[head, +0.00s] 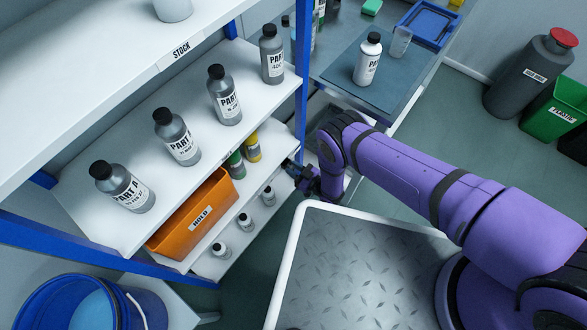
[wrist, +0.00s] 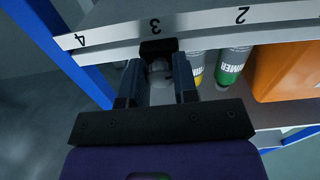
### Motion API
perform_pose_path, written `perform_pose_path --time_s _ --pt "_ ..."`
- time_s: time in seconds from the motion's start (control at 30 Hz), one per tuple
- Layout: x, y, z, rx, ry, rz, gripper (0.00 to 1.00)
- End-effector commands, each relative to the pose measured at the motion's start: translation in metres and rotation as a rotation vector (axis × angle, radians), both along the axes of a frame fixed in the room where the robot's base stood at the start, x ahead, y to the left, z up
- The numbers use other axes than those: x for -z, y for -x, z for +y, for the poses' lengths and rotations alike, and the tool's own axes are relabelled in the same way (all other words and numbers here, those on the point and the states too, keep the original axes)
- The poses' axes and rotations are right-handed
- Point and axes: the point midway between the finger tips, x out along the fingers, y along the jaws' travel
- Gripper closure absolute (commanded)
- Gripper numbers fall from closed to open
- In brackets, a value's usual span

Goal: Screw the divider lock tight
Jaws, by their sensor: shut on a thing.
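The divider lock (wrist: 158,46) shows in the wrist view as a small black block at the shelf's front edge, just below the number 3, with a pale grey round part under it. My gripper (wrist: 159,66) has one finger on each side of that part and is shut on the lock. The fingers hide its sides, and I cannot tell how tight it is. In the head view my gripper (head: 297,172) is at the right end of the middle shelf, close to the blue post; the lock is too small to make out there.
Yellow (head: 253,147) and green (head: 235,164) primer bottles stand near my gripper, beside the orange HOLD bin (head: 195,215). A blue post (head: 302,70) rises close by. Part bottles (head: 225,95) line the shelf above. The floor (head: 440,150) to the right is open.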

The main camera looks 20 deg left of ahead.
Motion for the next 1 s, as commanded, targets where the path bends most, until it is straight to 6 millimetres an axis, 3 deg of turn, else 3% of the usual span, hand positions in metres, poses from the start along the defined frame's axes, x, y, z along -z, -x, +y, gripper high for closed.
perform_pose_path --time_s 0.37,1.0 --pt "0.0005 -0.0004 -0.0012 0.004 -0.065 0.158 0.96" --pt "0.0001 0.0012 -0.0010 0.004 -0.295 0.711 0.96"
